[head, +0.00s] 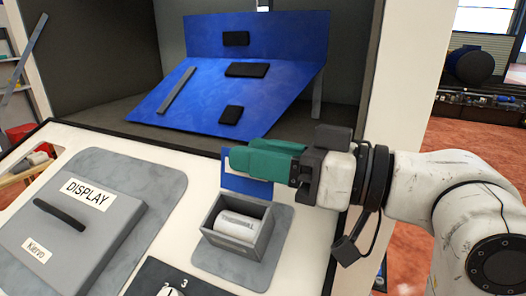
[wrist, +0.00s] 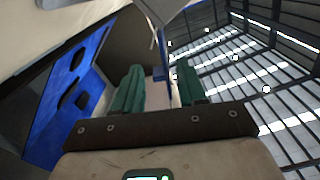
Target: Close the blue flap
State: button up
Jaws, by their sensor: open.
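A small blue flap (head: 246,185) stands at the back of a small grey open box (head: 262,246) in the head view. My gripper (head: 240,160) has green fingers, which are just above the flap and hide its upper part. I cannot tell whether they touch it. A white can-like cylinder (head: 237,226) with print on it lies in the box. In the wrist view my gripper (wrist: 160,88) is open, its green fingers apart. A narrow blue strip (wrist: 159,73) shows between them; I cannot tell whether it is the flap.
A large bent blue panel (head: 205,95) with several black blocks leans in the dark recess behind. A grey DISPLAY box (head: 110,215) with a black handle stands at the left. A black dial plate (head: 160,280) lies in front. The pale worktop between is mostly clear.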

aim_at(237, 242)
grip_shut()
